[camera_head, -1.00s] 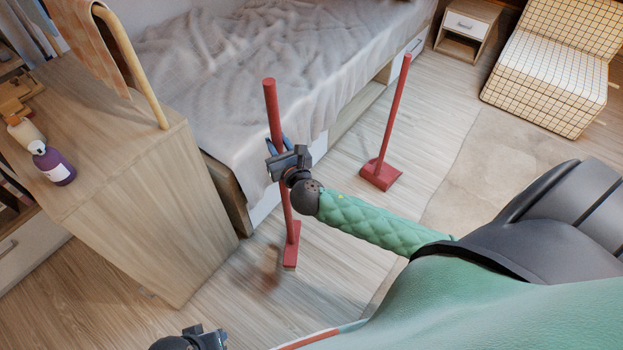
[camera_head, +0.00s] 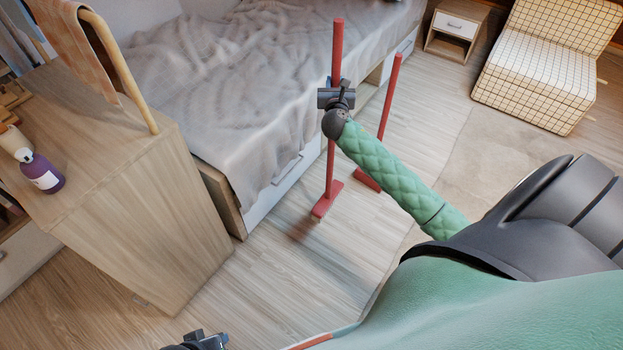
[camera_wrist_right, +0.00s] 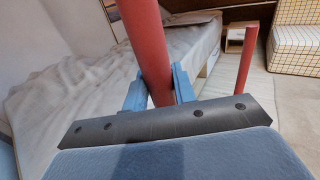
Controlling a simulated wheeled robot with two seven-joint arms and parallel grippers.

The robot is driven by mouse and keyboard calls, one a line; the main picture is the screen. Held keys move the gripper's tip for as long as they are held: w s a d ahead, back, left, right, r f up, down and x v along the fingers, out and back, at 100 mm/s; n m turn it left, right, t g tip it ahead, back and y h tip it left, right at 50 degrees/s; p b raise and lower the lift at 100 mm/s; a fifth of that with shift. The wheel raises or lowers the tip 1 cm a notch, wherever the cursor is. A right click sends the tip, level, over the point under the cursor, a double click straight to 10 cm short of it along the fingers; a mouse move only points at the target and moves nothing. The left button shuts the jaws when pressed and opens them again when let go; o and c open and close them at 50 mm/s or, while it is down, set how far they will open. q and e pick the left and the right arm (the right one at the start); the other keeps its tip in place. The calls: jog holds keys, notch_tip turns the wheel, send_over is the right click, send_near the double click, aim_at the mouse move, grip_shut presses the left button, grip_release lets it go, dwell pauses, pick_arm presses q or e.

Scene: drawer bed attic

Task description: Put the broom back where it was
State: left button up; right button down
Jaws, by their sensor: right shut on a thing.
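The red broom (camera_head: 331,170) stands nearly upright, its handle in my right gripper (camera_head: 340,92). The right gripper is shut around the upper part of the handle. In the right wrist view the handle (camera_wrist_right: 145,45) passes between the blue fingers of the gripper (camera_wrist_right: 160,88). The broom head has pale bristles and is at or just above the floor beside the bed; I cannot tell whether it touches. My left gripper (camera_head: 207,341) is cut off at the bottom edge, away from the broom; its jaws are unclear.
A second red long-handled tool (camera_head: 391,95), perhaps a dustpan, stands close behind and right of the broom, its base partly hidden by my arm. The bed (camera_head: 220,90) is behind left, a wooden cabinet (camera_head: 150,220) at left. Floor to the front is clear.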

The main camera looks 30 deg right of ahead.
jog(key=w+a+f, duration=0.1)
jog(key=w+f, duration=0.9)
jog(key=w, duration=0.1)
jog(key=shift+a+f+m, duration=0.3)
jog(key=shift+f, duration=0.2)
jog(key=c, duration=1.1)
grip_release()
